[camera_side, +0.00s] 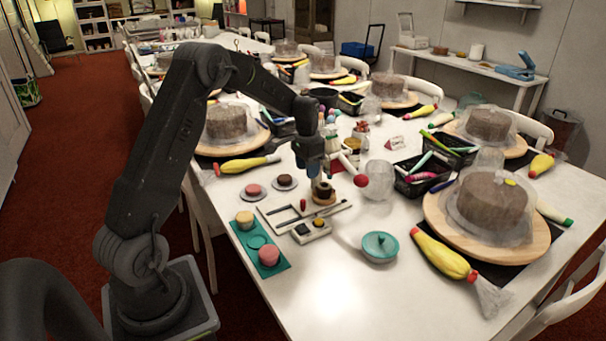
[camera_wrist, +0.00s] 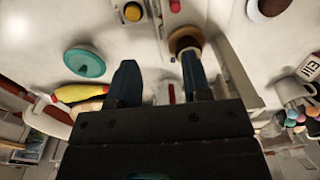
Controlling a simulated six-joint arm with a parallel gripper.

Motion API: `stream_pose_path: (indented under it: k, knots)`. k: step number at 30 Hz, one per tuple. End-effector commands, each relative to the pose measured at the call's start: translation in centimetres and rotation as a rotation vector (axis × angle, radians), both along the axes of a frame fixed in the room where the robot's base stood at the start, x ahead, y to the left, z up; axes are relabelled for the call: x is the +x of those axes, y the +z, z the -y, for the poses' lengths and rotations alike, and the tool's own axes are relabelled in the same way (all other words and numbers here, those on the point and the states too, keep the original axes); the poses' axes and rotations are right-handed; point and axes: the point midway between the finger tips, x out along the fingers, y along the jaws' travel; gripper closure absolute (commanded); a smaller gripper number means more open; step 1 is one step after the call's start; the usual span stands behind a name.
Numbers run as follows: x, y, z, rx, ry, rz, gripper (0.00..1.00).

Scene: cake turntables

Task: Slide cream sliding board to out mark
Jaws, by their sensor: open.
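The cream sliding board (camera_side: 272,219) lies flat on the white table, with dark slots in its top and a small red knob (camera_side: 303,204) standing on it. A brown ring-shaped piece with a pale centre (camera_side: 323,192) is at its far right part. My gripper (camera_side: 318,183) is above this end of the board, pointing down. In the wrist view my gripper (camera_wrist: 160,62) has its two blue fingers spread apart with nothing held. The brown piece (camera_wrist: 186,41) shows at the right fingertip; I cannot tell whether they touch. The out mark cannot be made out.
A small box with yellow and red buttons (camera_side: 311,231) sits at the board's near side. A teal mat (camera_side: 241,236) with small cakes lies left.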

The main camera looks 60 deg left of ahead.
Motion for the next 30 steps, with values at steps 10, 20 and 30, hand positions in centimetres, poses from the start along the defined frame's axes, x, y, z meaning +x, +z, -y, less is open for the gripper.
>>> stream_pose_path:
  k: [10,20,30]
  knots:
    - [0.2,-4.5,-2.9,-0.021,-0.001,-0.036,0.55]
    - [0.2,-7.8,-2.8,-0.022,-0.001,-0.037,0.55]
    - [0.2,-11.7,-2.8,-0.022,-0.001,-0.037,0.55]
